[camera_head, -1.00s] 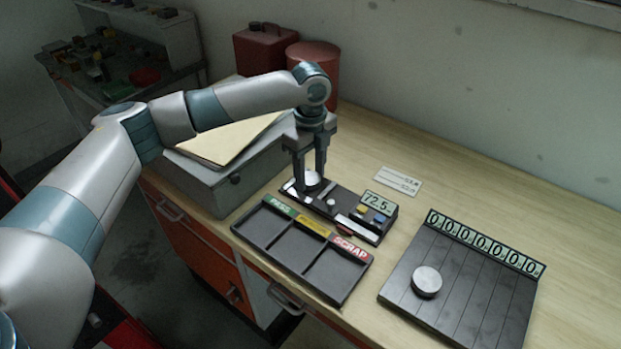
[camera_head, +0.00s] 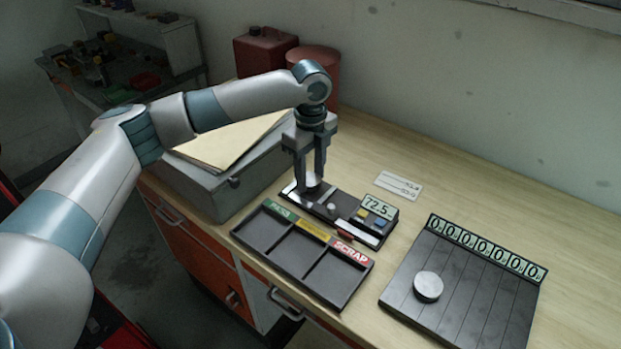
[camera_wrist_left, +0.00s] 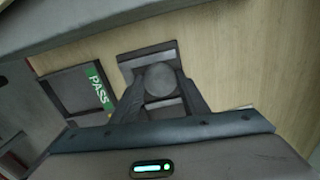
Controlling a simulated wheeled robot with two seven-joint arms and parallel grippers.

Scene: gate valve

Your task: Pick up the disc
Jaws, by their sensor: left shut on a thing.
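My left gripper (camera_head: 311,179) points straight down at the left end of the black gauge fixture (camera_head: 345,216), whose display reads 72.5. Its fingers are shut on a round grey metal disc (camera_head: 313,181), which sits low between the fingertips at the fixture. In the left wrist view the disc (camera_wrist_left: 160,79) shows between the two fingers. I cannot tell whether it still touches the fixture. A second metal disc (camera_head: 428,286) lies flat on the black grooved board (camera_head: 465,296) at the right. My right gripper is not in view.
A black tray (camera_head: 302,254) with compartments labelled PASS, a yellow one and SCRAP lies in front of the fixture. A grey case (camera_head: 215,187) with folders stands at the left. A red can and a red drum stand behind. Bare wood lies to the right.

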